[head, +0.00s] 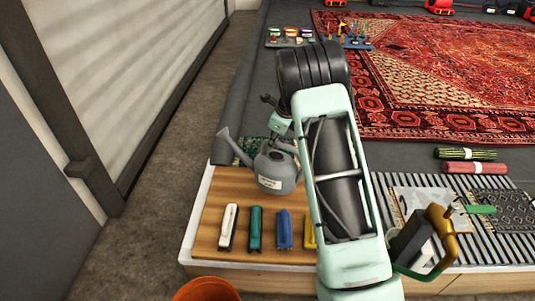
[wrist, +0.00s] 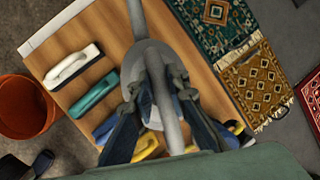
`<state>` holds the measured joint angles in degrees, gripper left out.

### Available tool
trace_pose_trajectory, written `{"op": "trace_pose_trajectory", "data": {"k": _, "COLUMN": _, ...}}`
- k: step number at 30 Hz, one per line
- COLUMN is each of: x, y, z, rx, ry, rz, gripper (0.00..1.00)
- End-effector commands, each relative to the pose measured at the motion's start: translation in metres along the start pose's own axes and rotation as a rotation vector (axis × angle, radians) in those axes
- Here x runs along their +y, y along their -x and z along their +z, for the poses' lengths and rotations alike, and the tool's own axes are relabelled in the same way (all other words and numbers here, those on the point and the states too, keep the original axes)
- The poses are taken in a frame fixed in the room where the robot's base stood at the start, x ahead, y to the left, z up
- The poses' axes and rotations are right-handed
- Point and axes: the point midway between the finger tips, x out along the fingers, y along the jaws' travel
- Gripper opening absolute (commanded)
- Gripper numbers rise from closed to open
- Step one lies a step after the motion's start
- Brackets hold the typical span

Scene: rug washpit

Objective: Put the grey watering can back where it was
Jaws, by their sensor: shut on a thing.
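The grey watering can (head: 277,172) is over the left part of the wooden board (head: 212,215), its spout pointing up and to the left. It looks upright, with a pale label on its side. My gripper (head: 283,135) is at the top of the can, partly hidden by my arm. In the wrist view my gripper (wrist: 157,103) is shut on the can's grey handle, with the can's body (wrist: 148,58) beyond it. I cannot tell whether the can's base touches the board.
White (head: 229,227), teal (head: 255,229), blue (head: 284,229) and yellow (head: 309,233) brushes lie in front of the can. A patterned green mat (wrist: 218,25) lies behind it. An orange bucket (head: 205,290) stands on the floor.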

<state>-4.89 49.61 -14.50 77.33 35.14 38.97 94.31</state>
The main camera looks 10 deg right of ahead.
Motion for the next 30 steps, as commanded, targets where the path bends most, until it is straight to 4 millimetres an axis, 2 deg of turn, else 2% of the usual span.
{"op": "trace_pose_trajectory", "data": {"k": 4, "x": -0.014, "y": -0.017, "z": 0.010, "rx": -0.002, "ry": 0.003, "rz": -0.005, "gripper": 0.00}}
{"op": "trace_pose_trajectory", "data": {"k": 9, "x": -0.024, "y": -0.049, "z": 0.013, "rx": -0.001, "ry": 0.003, "rz": -0.004, "gripper": 0.00}}
{"op": "trace_pose_trajectory", "data": {"k": 13, "x": -0.030, "y": -0.067, "z": 0.016, "rx": -0.001, "ry": 0.003, "rz": -0.004, "gripper": 0.00}}
{"op": "trace_pose_trajectory", "data": {"k": 26, "x": -0.037, "y": -0.089, "z": 0.020, "rx": -0.002, "ry": 0.002, "rz": -0.004, "gripper": 0.00}}
{"op": "trace_pose_trajectory", "data": {"k": 30, "x": -0.032, "y": -0.109, "z": 0.012, "rx": -0.002, "ry": 0.002, "rz": -0.002, "gripper": 0.00}}
